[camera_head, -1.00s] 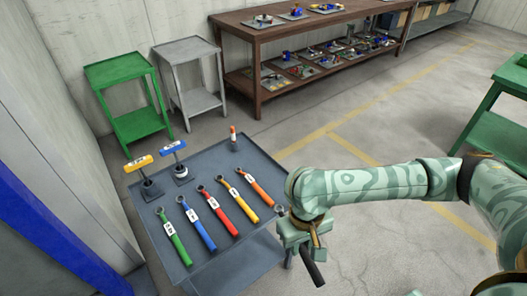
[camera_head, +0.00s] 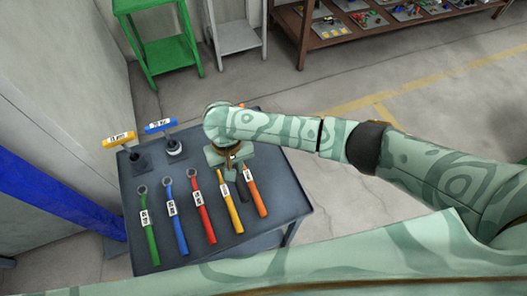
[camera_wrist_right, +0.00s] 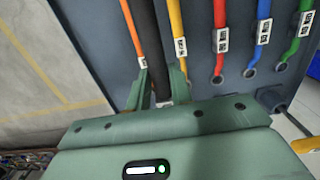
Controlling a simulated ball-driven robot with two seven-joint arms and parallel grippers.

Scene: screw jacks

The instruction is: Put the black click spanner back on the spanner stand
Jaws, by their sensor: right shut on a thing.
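My right gripper (camera_head: 238,174) is shut on the black click spanner (camera_head: 242,188), over the grey spanner stand (camera_head: 288,203). The spanner lies between the yellow spanner (camera_head: 231,205) and the orange spanner (camera_head: 256,194), roughly in line with them. My left gripper is out of view.
The red (camera_head: 203,212), blue (camera_head: 175,220) and green (camera_head: 148,232) spanners lie to the left. Two upright tools with yellow (camera_head: 118,139) and blue (camera_head: 160,125) tops stand at the back left. The stand's right edge strip is bare.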

